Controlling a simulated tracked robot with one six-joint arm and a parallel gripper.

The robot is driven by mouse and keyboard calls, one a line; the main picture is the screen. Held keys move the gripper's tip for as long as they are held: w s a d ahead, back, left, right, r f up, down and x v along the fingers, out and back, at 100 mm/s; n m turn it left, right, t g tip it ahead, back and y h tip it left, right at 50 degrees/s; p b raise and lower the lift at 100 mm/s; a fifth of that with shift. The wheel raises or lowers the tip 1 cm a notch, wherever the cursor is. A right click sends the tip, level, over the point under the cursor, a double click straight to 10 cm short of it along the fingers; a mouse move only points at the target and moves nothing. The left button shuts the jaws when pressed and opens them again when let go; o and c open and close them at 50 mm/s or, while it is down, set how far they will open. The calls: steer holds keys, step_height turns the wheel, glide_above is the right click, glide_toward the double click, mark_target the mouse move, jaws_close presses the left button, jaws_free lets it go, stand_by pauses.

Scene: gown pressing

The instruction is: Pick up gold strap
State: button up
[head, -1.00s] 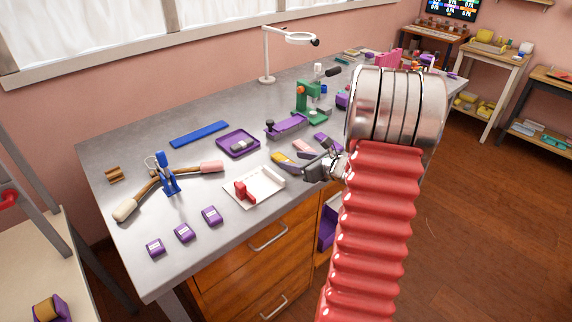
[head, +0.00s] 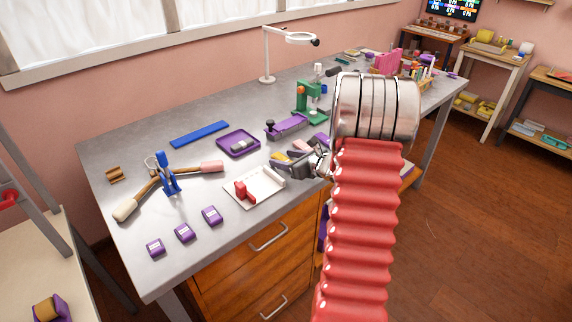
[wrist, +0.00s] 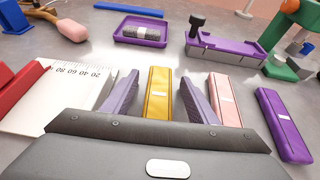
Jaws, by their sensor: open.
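The pink strap (wrist: 225,98) lies just right of the right finger, and the purple strap (wrist: 284,124) lies further right.
A white measuring tray (head: 262,194) with a red block is at the left of the gripper. A purple tray (head: 238,150) with a grey roll and a purple clamp fixture (head: 286,126) lie beyond. A green press (head: 308,104) stands behind. Bare bench lies between them.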

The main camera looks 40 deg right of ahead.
mark_target(285, 160)
steer(key=shift+c, duration=0.5)
steer(key=c, duration=1)
steer(key=shift+r, duration=0.1)
step_height(285, 160, up, 10)
steer(key=shift+f, duration=0.1)
stand_by(0.5)
